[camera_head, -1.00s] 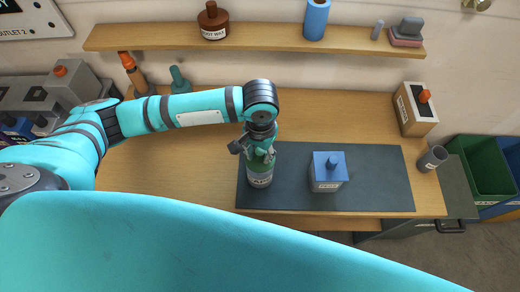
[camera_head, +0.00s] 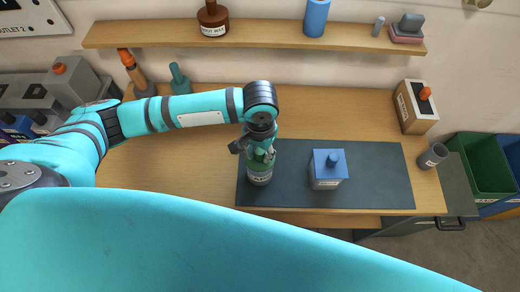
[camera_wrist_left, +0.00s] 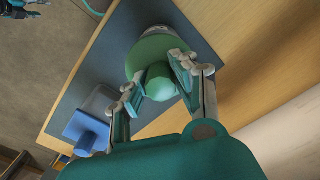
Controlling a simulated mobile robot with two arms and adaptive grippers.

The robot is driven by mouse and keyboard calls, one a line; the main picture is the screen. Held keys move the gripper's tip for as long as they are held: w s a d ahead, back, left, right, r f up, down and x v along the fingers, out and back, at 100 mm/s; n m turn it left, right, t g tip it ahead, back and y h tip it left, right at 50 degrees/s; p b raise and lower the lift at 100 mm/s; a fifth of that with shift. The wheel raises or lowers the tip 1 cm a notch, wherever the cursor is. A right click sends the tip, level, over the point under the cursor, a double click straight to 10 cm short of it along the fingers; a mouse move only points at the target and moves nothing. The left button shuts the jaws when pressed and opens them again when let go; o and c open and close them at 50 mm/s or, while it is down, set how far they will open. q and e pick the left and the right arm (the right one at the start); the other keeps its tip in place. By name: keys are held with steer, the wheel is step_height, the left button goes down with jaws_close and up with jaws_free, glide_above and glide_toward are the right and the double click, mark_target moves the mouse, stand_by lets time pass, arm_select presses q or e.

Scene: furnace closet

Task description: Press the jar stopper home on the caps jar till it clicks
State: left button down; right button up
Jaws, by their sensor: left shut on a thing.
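My left gripper (camera_head: 262,155) points down over the jar's top. In the left wrist view, the left gripper (camera_wrist_left: 158,84) is shut on the round knob of the green stopper (camera_wrist_left: 158,78), one finger on each side. The stopper's wide disc (camera_wrist_left: 146,50) covers the jar's mouth, and I cannot tell whether a gap is left under it. At the top left of the wrist view a dark and teal piece, probably my right gripper (camera_wrist_left: 22,8), shows only partly.
A blue-lidded jar (camera_head: 327,172) stands on the mat right of the green jar. A wooden box with an orange knob (camera_head: 416,108) and a grey cup (camera_head: 432,156) are at the right. A shelf (camera_head: 265,36) runs along the wall behind. The mat's right part is clear.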

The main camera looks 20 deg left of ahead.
arm_select(q)
steer(key=shift+f, duration=0.6)
steer(key=c, duration=1)
jaws_free()
steer(key=shift+o, duration=0.2)
step_height(320, 180, up, 3)
steer(key=shift+r+p, duration=0.1)
steer(key=shift+p, duration=1)
steer(key=shift+r, duration=2.45)
steer(key=shift+s+f, duration=0.1)
